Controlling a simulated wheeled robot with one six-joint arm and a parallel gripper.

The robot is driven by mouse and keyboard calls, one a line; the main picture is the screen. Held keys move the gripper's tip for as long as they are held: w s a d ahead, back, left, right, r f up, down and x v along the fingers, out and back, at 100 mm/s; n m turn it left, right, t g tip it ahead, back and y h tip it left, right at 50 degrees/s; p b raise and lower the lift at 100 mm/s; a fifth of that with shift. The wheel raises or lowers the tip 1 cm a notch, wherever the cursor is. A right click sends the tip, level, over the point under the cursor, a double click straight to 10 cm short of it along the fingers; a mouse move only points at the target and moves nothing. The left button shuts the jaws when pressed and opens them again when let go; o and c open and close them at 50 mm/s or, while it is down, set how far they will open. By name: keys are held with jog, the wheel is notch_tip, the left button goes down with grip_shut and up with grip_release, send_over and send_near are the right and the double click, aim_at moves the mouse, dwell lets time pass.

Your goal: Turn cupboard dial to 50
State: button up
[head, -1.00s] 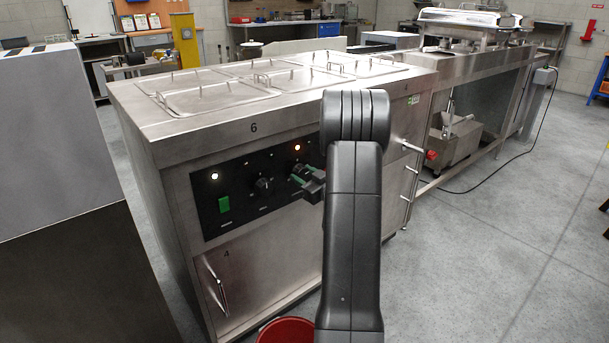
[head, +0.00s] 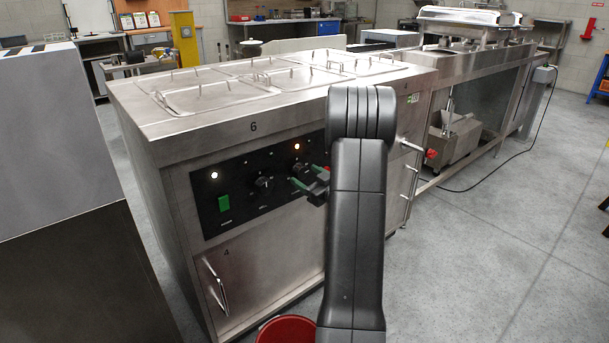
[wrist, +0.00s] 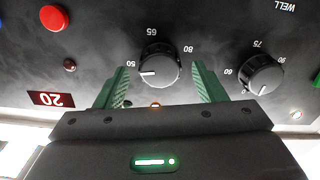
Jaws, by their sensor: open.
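In the wrist view, seen upside down, a black dial with a grey face (wrist: 159,66) sits between my fingers. It is marked 50, 65 and 80, and its white pointer line points left, close to the 50 mark. Its name is not visible. My gripper (wrist: 161,78) is open, with a green finger on each side of the dial and visible gaps beside it. In the head view my gripper (head: 308,184) is in front of the control panel (head: 235,190), partly hidden by my arm.
A second dial (wrist: 261,74), marked 60, 75 and 90, is to the right in the wrist view, near the word WELL. A red button (wrist: 54,18) and a red display reading 20 (wrist: 50,99) are left. A red bucket (head: 287,330) stands below.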

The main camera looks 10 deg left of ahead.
jog(key=p+v, duration=0.1)
jog(key=v, duration=1.1)
jog(key=b+x, duration=0.1)
jog(key=x, duration=1.3)
jog(key=shift+d, duration=0.15)
